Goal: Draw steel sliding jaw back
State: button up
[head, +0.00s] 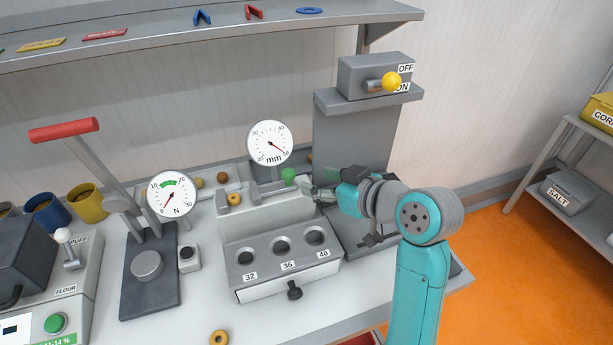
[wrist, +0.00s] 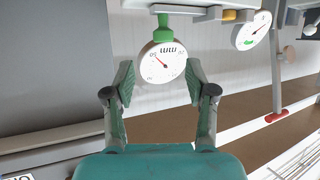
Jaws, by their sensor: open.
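The steel sliding jaw (head: 281,187) sits on the rail of the grey measuring block (head: 233,230), under a green knob (head: 288,175). The green knob also shows in the wrist view (wrist: 163,28), at top centre. My gripper (head: 311,191) is at the right end of the rail, just right of the knob. In the wrist view my gripper (wrist: 160,83) is open with nothing between its fingers. The knob lies beyond the fingertips, and I see no contact. The mm dial (head: 269,143) stands behind the rail.
The block has holes marked 32, 36 and 40. A lever press (head: 148,265) and N dial (head: 173,193) stand to the left. A grey column with a yellow-knobbed switch (head: 391,81) rises behind my gripper. Another ring (head: 219,338) lies on the front counter.

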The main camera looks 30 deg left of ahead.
jog(key=shift+v, duration=1.3)
